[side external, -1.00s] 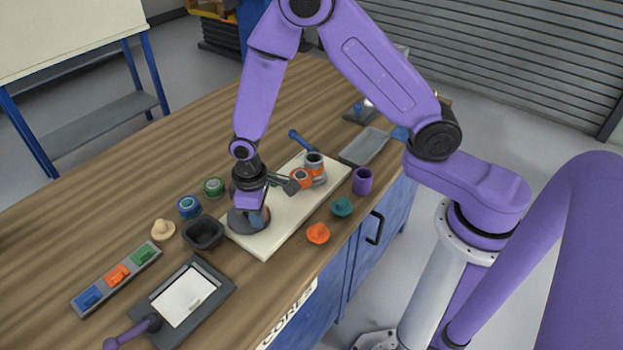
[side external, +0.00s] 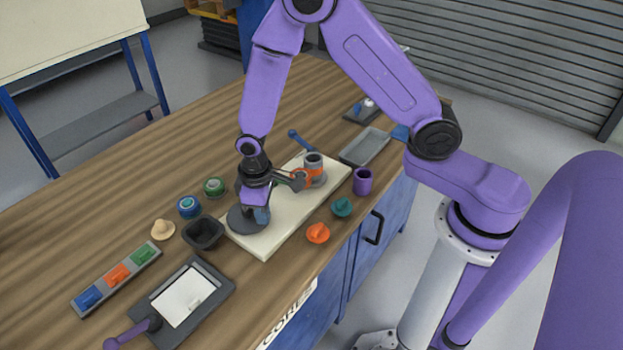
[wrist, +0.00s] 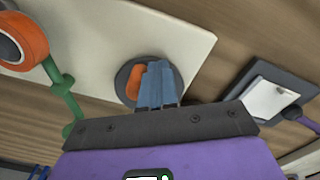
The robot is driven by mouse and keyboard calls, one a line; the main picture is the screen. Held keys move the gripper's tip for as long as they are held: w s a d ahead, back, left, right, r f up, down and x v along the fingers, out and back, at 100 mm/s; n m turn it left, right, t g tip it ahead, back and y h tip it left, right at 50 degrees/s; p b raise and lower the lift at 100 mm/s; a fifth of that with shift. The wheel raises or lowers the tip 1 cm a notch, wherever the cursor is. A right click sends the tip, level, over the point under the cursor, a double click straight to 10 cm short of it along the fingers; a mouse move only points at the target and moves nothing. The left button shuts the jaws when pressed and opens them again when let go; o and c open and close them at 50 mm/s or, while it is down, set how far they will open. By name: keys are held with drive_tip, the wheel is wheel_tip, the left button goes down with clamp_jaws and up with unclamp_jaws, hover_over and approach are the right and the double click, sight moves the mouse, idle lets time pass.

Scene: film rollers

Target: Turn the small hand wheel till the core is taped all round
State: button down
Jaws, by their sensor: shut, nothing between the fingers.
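A dark grey hand wheel (side external: 240,222) lies at the left end of a cream board (side external: 277,238). The wrist view shows the wheel (wrist: 121,88) with an orange piece (wrist: 134,82) on it. My gripper (side external: 262,216) is over the wheel with its blue fingers together. In the wrist view the fingers (wrist: 158,80) cover much of the wheel, right beside the orange piece; whether they touch it I cannot tell. A grey and orange upright roller (side external: 314,172) stands farther along the board. An orange ring (wrist: 22,40) shows at upper left in the wrist view. Any tape coverage is unclear.
A black bowl (side external: 203,232) and blue and green rolls (side external: 188,207) stand left of the board. Orange (side external: 318,233) and teal (side external: 341,207) knobs and a purple cup (side external: 362,181) stand along its right side. A grey tray (side external: 365,147) lies behind.

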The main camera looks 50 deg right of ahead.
drive_tip(key=shift+w+d, duration=0.1)
drive_tip(key=shift+d, duration=0.65)
drive_tip(key=shift+w+d, duration=0.3)
drive_tip(key=shift+d, duration=0.2)
drive_tip(key=shift+w+d, duration=0.6)
drive_tip(key=shift+d, duration=0.1)
drive_tip(key=shift+w, duration=0.1)
